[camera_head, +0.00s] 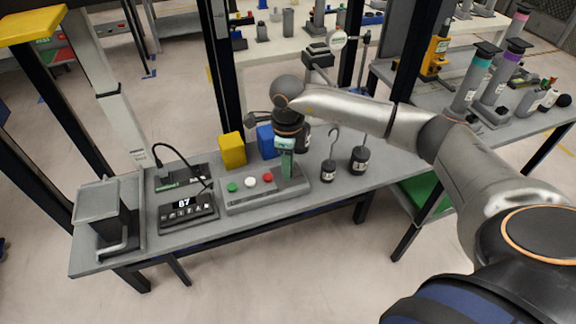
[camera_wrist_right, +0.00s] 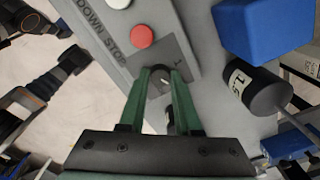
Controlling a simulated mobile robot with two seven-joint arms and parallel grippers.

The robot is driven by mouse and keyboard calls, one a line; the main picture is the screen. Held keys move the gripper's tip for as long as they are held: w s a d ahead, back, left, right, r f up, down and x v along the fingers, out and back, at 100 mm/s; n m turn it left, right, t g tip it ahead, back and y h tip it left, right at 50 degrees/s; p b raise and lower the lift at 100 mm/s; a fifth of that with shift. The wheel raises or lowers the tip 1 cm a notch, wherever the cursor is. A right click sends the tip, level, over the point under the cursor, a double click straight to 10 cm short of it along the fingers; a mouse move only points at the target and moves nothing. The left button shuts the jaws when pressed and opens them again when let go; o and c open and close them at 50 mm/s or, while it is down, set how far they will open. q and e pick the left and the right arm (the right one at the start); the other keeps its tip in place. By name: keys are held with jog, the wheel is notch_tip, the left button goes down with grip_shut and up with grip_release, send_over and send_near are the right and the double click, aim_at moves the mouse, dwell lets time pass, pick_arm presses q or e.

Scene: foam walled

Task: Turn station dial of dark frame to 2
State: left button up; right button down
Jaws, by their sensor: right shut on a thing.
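The grey control station (camera_head: 240,201) lies on the bench with green, white and red buttons in a row. In the right wrist view the station (camera_wrist_right: 187,30) shows the words DOWN and STOP, and a mark like a 1 beside the dial. My right gripper (camera_head: 286,176) points down over the station's right end. Its green fingers (camera_wrist_right: 158,88) are shut on the small dark dial (camera_wrist_right: 159,79), which is mostly hidden between them. In the head view the fingers hide the dial. I cannot read the dial's setting. My left gripper is not in view.
A yellow block (camera_head: 232,150) and a blue block (camera_head: 266,141) stand behind the station. Hooked dark weights (camera_head: 328,171) are to its right. A display unit (camera_head: 188,211) reading 87 is to its left. Dark frame posts (camera_head: 225,75) rise behind the bench.

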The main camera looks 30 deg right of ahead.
dwell(0.3)
jog(key=c, duration=0.6)
grip_release()
notch_tip(320, 180, up, 13)
jog(key=shift+f, duration=0.2)
jog(key=shift+s+a, duration=0.1)
jog(key=shift+a, duration=0.05)
